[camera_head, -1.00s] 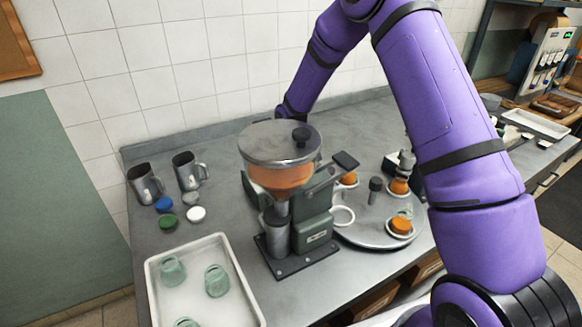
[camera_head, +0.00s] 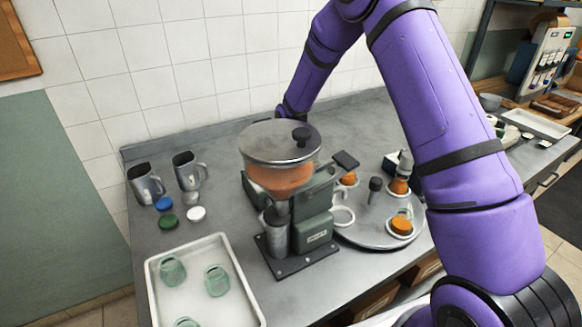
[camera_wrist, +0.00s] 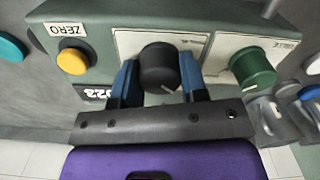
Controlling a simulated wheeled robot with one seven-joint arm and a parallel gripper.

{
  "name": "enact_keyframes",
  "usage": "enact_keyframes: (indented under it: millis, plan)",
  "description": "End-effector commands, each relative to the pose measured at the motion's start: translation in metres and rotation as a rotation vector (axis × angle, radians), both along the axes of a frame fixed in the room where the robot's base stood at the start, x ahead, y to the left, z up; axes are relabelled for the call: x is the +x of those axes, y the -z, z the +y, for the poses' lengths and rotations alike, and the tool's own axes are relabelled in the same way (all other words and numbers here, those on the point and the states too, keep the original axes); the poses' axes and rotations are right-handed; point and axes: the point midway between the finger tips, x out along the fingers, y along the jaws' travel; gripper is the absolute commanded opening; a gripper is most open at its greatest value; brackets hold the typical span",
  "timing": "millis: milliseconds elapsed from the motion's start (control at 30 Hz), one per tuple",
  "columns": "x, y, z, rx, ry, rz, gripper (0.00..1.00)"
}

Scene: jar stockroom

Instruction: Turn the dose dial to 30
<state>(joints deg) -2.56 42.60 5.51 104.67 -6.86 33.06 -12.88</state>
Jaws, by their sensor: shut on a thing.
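In the wrist view my gripper (camera_wrist: 158,76) has its two blue fingers on either side of a black round dial (camera_wrist: 159,65) and is shut on it. The dial has a pale pointer mark on its lower front edge, toward the lower right. A white scale plate (camera_wrist: 190,43) shows behind it, partly hidden, and its numbers cannot be read. A green dial (camera_wrist: 253,68) with a white pointer mark sits to the right on its own plate. In the head view the dials and my gripper are hidden.
A yellow button (camera_wrist: 72,61) beside a ZERO label is left of the black dial. The green dispenser (camera_head: 317,232) with its hopper stands on the bench. A round turntable (camera_head: 375,234) with orange-filled vessels is to its right. A white tray (camera_head: 228,262) holds green jars.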

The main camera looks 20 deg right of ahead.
Motion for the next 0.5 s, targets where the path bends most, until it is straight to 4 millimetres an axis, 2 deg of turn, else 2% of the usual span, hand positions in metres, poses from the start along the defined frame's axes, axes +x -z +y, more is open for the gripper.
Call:
enact_keyframes:
  millis: [500]
  plan:
    - [0.0004, -0.0005, -0.0001, -0.001, 0.372, -0.001, 0.16]
